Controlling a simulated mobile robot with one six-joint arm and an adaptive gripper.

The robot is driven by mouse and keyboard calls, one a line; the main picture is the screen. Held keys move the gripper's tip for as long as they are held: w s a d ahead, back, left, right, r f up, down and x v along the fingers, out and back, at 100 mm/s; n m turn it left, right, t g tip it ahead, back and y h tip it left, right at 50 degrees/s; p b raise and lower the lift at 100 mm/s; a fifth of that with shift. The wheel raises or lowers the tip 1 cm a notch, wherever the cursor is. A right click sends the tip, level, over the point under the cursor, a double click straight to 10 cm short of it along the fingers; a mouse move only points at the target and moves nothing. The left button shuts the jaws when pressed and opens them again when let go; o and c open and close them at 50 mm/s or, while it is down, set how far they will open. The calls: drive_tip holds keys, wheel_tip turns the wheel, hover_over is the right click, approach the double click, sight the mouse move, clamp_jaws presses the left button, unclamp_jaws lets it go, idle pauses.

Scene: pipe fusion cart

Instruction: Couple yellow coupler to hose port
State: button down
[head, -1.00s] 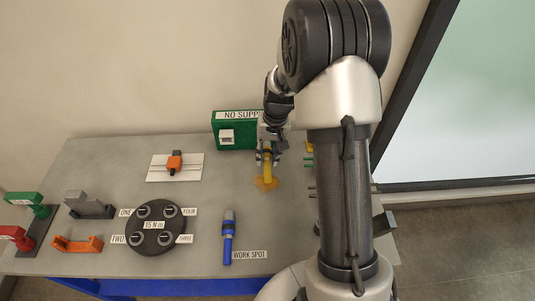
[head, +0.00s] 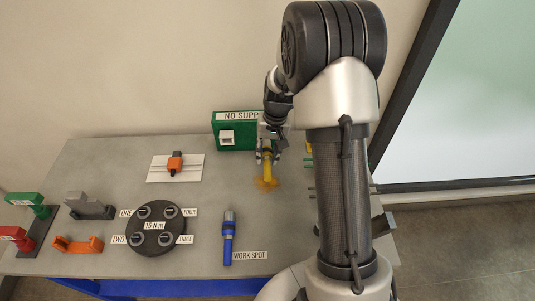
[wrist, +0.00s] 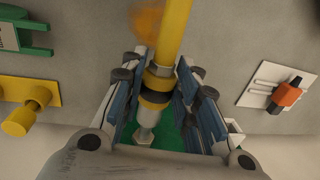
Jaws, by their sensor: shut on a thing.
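The yellow coupler (head: 267,167) is a slim yellow cylinder. In the wrist view the coupler (wrist: 172,38) runs between the two fingers, with a dark band and a silver tip. My gripper (head: 268,156) is shut on it; in the wrist view the gripper (wrist: 158,88) has a finger on each side of it. In the head view the coupler's lower end is by an orange-yellow star-like shape (head: 266,184) at the bench top. Its silver tip points towards the green box (head: 236,139) in the wrist view. I cannot tell which fitting is the hose port.
A blue tool (head: 228,238) lies by the WORK SPOT label. A black round plate (head: 155,226) with several sockets is left of it. An orange piece (head: 175,163) sits on a white plate. A yellow holder (wrist: 40,95) is at the wrist view's left. My arm hides the bench's right side.

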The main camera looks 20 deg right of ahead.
sight(267, 146)
drive_tip(key=shift+w+d, duration=0.35)
drive_tip(key=shift+w, duration=0.4)
drive_tip(key=shift+w+d, duration=0.1)
drive_tip(key=shift+w, duration=0.25)
drive_tip(key=shift+w+d+p, duration=0.2)
drive_tip(key=shift+w+p, duration=0.2)
drive_tip(key=shift+w, duration=0.05)
drive_tip(key=c, duration=1.2)
unclamp_jaws()
drive_tip(key=shift+o, duration=0.2)
wheel_tip(267, 146, up, 12)
drive_tip(key=d, duration=0.1)
drive_tip(key=shift+s+d, duration=0.25)
drive_tip(key=shift+s, duration=0.1)
